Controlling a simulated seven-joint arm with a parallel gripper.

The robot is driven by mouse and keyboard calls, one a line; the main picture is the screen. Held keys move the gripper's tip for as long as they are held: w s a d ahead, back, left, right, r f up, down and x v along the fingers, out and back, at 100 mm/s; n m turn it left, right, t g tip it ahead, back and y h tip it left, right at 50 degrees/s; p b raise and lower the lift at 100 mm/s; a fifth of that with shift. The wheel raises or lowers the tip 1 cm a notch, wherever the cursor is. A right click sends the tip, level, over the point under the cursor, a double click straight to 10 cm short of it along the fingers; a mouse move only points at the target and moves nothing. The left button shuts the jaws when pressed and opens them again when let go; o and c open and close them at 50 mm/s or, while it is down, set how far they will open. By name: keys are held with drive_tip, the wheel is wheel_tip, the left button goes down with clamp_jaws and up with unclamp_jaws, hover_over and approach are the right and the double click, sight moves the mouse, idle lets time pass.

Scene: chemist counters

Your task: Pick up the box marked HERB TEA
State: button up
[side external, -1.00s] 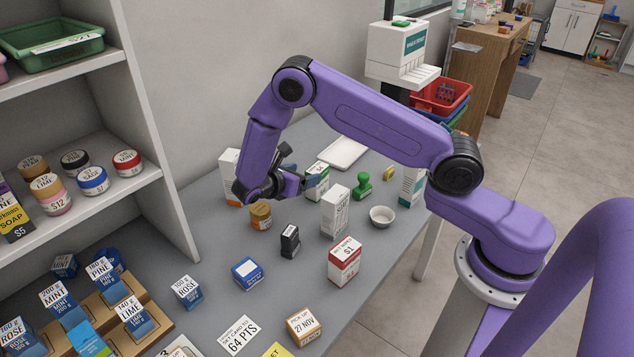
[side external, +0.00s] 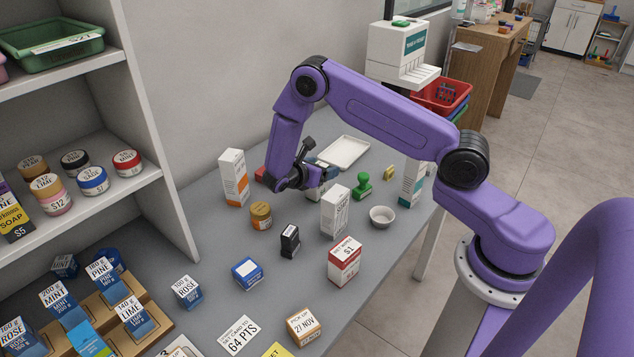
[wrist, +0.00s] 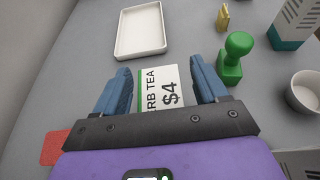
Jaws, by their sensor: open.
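My gripper (wrist: 161,70) is open, with one blue finger on each side of the box. I cannot tell whether either finger touches it. In the side view my gripper (side external: 318,172) is low over the back of the counter and hides most of the box.
A green stamp (wrist: 233,58) stands close to the right finger. A white tray (side external: 345,152) lies behind. A tall white box (side external: 335,212) stands in front, an orange-marked box (side external: 233,177) and a brown jar (side external: 260,215) to the left. A white bowl (side external: 381,216) is at the right.

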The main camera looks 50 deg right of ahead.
drive_tip(key=c, duration=1.1)
